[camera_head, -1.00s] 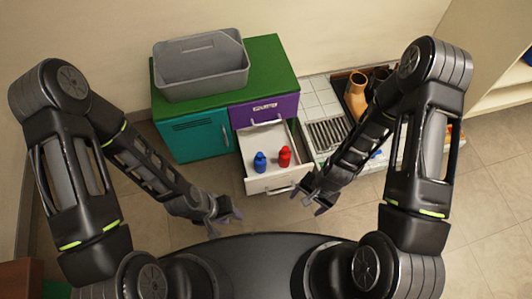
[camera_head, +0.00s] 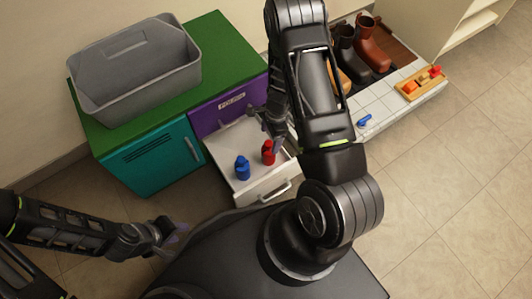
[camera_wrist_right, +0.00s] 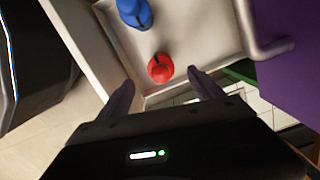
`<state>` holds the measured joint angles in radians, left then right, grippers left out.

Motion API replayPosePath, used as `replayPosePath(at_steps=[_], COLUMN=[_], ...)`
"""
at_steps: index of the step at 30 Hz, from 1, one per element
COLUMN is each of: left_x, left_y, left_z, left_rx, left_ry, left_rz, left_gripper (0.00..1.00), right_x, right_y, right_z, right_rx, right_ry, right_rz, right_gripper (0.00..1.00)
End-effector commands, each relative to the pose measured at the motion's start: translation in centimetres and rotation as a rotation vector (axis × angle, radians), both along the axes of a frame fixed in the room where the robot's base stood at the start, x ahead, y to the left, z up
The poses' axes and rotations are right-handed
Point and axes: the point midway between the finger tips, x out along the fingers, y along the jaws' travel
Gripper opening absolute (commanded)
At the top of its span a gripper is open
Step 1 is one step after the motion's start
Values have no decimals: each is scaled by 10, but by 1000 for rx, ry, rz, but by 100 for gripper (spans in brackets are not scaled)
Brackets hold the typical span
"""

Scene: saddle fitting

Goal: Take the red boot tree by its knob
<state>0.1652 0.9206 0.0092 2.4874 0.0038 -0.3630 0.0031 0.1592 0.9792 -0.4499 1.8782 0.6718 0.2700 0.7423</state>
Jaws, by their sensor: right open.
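The red boot tree (camera_head: 268,152) stands in the open pale drawer (camera_head: 240,139), and also shows in the right wrist view (camera_wrist_right: 160,68). A blue boot tree (camera_head: 242,167) stands beside it, to its left in the head view; its edge is cut off in the right wrist view (camera_wrist_right: 134,12). My right gripper (camera_wrist_right: 162,90) is open and empty, with the red boot tree showing ahead between its fingers, apart from them. In the head view my right arm partly hides this gripper. My left gripper (camera_head: 174,236) is low at the left, away from the drawer; its jaws are unclear.
The drawer is in a cabinet with a purple front (camera_head: 228,103), teal door (camera_head: 160,155) and green top (camera_head: 205,40). A grey bin (camera_head: 135,65) stands on top. Boots (camera_head: 372,45), a blue item (camera_head: 364,120) and a small wooden tray (camera_head: 420,84) lie to the right.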

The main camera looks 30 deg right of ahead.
Motion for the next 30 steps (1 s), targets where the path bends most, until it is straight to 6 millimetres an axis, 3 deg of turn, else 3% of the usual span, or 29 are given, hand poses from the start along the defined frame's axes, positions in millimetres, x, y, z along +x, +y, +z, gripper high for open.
replayPosePath(at_steps=[6, 17, 25, 30], left_x=[2, 3, 6, 8], left_y=[2, 3, 3, 3], left_z=[-11, -12, -35, -39], left_rx=[4, 4, 6, 8], left_ry=[-4, -5, -14, -18], left_rz=[6, 7, 12, 15], left_gripper=[34, 34, 34, 34], right_x=[0, 0, 2, 3], right_y=[2, 3, 7, 8], right_z=[-24, -27, -64, -77], right_rx=[-1, -1, 0, 0], right_ry=[1, 0, 2, 0], right_rz=[1, 2, 2, 2], right_gripper=[76, 76, 76, 76])
